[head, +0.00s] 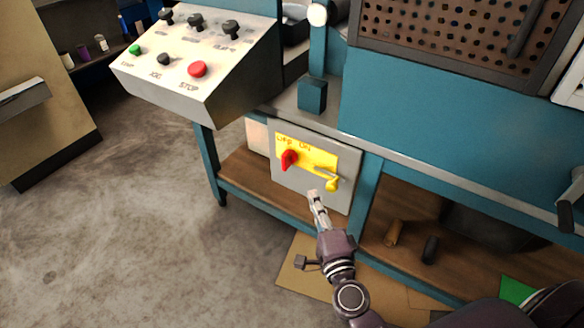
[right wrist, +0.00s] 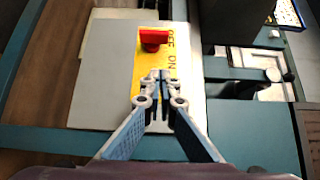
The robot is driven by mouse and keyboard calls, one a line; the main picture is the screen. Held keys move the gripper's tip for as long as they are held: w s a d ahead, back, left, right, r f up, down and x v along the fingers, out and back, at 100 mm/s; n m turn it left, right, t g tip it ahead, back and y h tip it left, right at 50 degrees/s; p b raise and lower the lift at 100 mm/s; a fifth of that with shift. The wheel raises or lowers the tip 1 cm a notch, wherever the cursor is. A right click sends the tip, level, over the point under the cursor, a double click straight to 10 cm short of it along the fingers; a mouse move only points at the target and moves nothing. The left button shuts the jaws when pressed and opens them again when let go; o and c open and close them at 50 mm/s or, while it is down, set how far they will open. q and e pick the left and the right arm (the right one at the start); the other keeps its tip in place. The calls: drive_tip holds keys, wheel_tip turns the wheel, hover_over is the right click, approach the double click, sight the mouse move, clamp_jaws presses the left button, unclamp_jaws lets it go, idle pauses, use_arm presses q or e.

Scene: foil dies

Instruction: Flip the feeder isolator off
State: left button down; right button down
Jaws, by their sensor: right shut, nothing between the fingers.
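The feeder isolator is a grey box (head: 284,179) under the blue bench, with a yellow plate (head: 312,155) lettered OFF and ON. A red handle (head: 289,160) stands out at the left of the plate; I cannot tell for sure which word it points to. My right gripper (head: 313,193) is shut and empty in front of the box's lower part. In the right wrist view, its fingertips (right wrist: 157,76) overlap the yellow plate, apart from the red handle (right wrist: 153,38). My left gripper is out of view.
A sloped control panel (head: 180,85) with knobs and a red STOP button (head: 197,69) overhangs at upper left. A blue bench leg (head: 208,165) stands left of the box. A wooden shelf (head: 250,183) runs below. The floor at left is clear.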

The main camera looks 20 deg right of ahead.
approach(289, 157)
drive_tip(key=w+d, duration=0.2)
drive_tip(key=d, duration=0.1)
drive_tip(key=w+a, duration=0.2)
drive_tip(key=w, duration=0.1)
drive_tip(key=shift+w+a+f, duration=0.15)
drive_tip(key=shift+w, duration=0.15)
